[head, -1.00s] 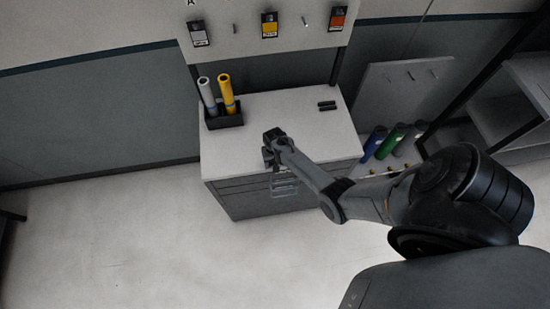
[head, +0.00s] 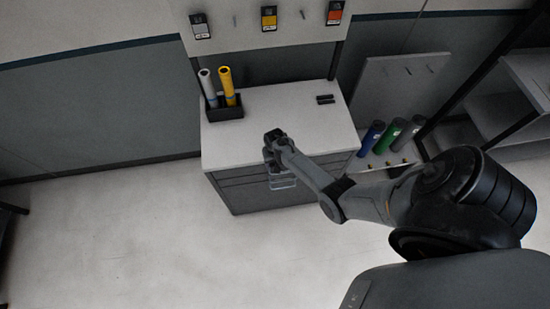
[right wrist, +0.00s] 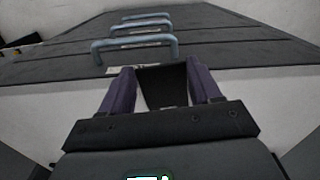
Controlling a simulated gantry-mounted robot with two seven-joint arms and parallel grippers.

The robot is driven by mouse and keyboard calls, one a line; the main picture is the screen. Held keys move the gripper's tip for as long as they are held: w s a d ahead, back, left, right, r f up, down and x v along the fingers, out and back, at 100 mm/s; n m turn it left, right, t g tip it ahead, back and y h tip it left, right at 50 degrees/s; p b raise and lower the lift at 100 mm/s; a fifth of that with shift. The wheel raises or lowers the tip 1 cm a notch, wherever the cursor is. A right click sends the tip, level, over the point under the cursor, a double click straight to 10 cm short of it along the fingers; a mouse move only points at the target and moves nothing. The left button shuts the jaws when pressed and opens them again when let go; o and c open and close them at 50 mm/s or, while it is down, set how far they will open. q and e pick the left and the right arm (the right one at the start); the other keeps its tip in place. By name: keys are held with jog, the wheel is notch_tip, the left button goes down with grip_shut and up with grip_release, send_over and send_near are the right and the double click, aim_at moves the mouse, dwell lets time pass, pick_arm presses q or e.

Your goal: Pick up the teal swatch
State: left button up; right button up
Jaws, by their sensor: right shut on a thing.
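My right gripper (head: 272,150) is at the front edge of the cabinet top in the head view. In the right wrist view, the two fingers of this gripper (right wrist: 160,74) stand apart, shut on a dark flat piece (right wrist: 165,90) between them. No teal shows on this piece, so I cannot tell from its colour whether it is the teal swatch. Three other swatches hang on the wall board: a grey one (head: 200,27), a yellow one (head: 269,18) and an orange one (head: 334,13). My left gripper is not in view.
The white-topped cabinet (head: 245,145) has drawers with handles (right wrist: 135,42) facing the gripper. Blue, green and grey rolls (head: 391,136) stand to the right. Open floor lies left.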

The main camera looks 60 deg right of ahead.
jog(key=o, duration=1.1)
jog(key=shift+r, duration=0.1)
notch_tip(320, 180, up, 11)
jog(key=shift+f, duration=0.2)
